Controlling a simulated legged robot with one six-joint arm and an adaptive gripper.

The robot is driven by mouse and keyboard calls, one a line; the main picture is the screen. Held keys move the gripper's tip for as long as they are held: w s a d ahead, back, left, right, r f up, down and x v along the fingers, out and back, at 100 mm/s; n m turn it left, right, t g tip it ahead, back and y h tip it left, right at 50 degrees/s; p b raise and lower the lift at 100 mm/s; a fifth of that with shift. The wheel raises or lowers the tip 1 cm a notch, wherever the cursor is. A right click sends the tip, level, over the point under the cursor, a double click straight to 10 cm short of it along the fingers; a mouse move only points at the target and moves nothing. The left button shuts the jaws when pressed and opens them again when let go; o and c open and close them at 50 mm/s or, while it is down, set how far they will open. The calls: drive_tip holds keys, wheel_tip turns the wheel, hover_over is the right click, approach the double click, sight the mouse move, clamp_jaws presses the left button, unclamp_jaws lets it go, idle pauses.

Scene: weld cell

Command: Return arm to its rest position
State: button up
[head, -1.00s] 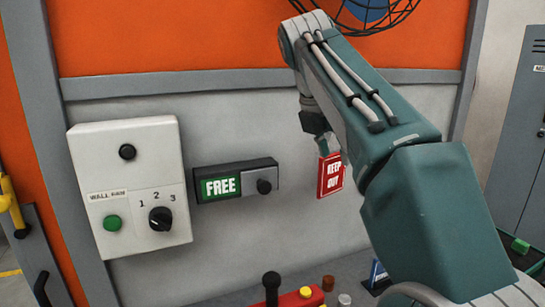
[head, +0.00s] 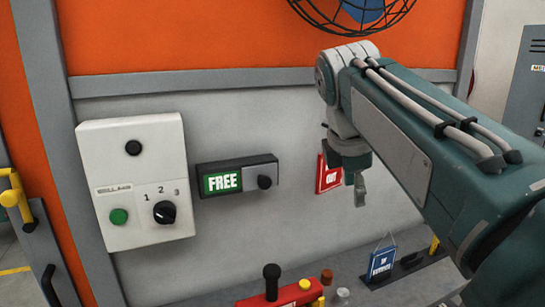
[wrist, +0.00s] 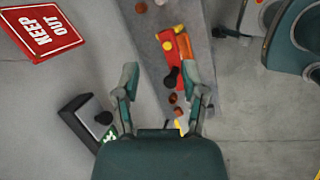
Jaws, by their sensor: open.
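My arm reaches in from the right in the head view, and my gripper (head: 352,180) hangs from its end in front of the wall panel, partly covering a red sign. In the wrist view my gripper (wrist: 163,95) shows two fingers spread apart with nothing between them. The red KEEP OUT sign (head: 328,176) hangs on the wall and also shows at the top left of the wrist view (wrist: 42,32). The gripper is apart from the shelf below it.
A white control box (head: 100,160) and a black FREE indicator box (head: 215,182) are on the wall at left. A fan (head: 360,12) is above. A shelf below carries a red box with a black lever (head: 271,280) and a blue sign (head: 382,262). Grey floor shows at right (wrist: 270,120).

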drive_tip(key=s+d+f+m+t+y, duration=0.1)
drive_tip(key=s+f+m, duration=0.7)
drive_tip(key=f, duration=0.3)
drive_tip(key=s+d+f+m+t+y, duration=0.1)
drive_tip(key=s+f+m, duration=0.8)
drive_tip(key=f+m, duration=0.1)
drive_tip(key=shift+s+f+m+y, duration=0.15)
drive_tip(key=shift+f+m+y, duration=0.15)
drive_tip(key=shift+f, duration=0.3)
